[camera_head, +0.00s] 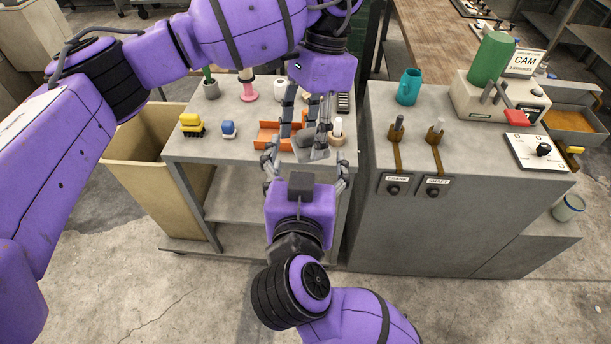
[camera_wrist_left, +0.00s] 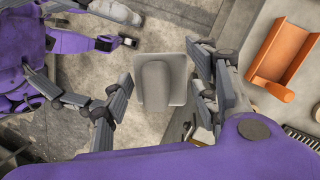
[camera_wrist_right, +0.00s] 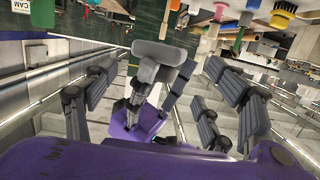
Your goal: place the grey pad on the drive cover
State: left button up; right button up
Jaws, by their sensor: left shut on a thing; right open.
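The grey pad (camera_head: 314,152), a flat plate with a raised rounded grip, hangs above the front of the grey bench. My left gripper (camera_head: 304,136) points down and is shut on it. In the left wrist view the pad (camera_wrist_left: 155,85) sits between the left fingers. My right gripper (camera_head: 306,160) is open and empty just below and in front of the pad, its fingers spread to either side. In the right wrist view the pad (camera_wrist_right: 160,55) shows ahead of the spread fingers. I cannot tell which surface is the drive cover; no label names it.
The bench (camera_head: 205,150) holds an orange tray (camera_head: 268,137), a yellow brush (camera_head: 191,124), a blue-and-white item (camera_head: 229,130) and a pink stand (camera_head: 248,92). A grey cabinet (camera_head: 450,225) to the right carries a teal mug (camera_head: 408,87) and two levers. A tan bin (camera_head: 140,160) stands left.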

aim_at(310, 145)
jog(key=shift+w+d+f, duration=0.1)
jog(key=shift+w+f, duration=0.1)
jog(key=shift+w, duration=0.8)
jog(key=shift+w+f, duration=0.2)
jog(key=shift+w, duration=0.8)
jog(key=shift+c, duration=0.3)
jog(key=c, duration=0.8)
pick_arm(q)
jog(key=o, duration=0.7)
jog(key=shift+c, duration=0.2)
pick_arm(e)
jog(key=shift+c, duration=1.4)
pick_arm(q)
jog(key=o, duration=0.5)
jog(key=shift+o, duration=0.2)
jog(key=shift+r, duration=0.1)
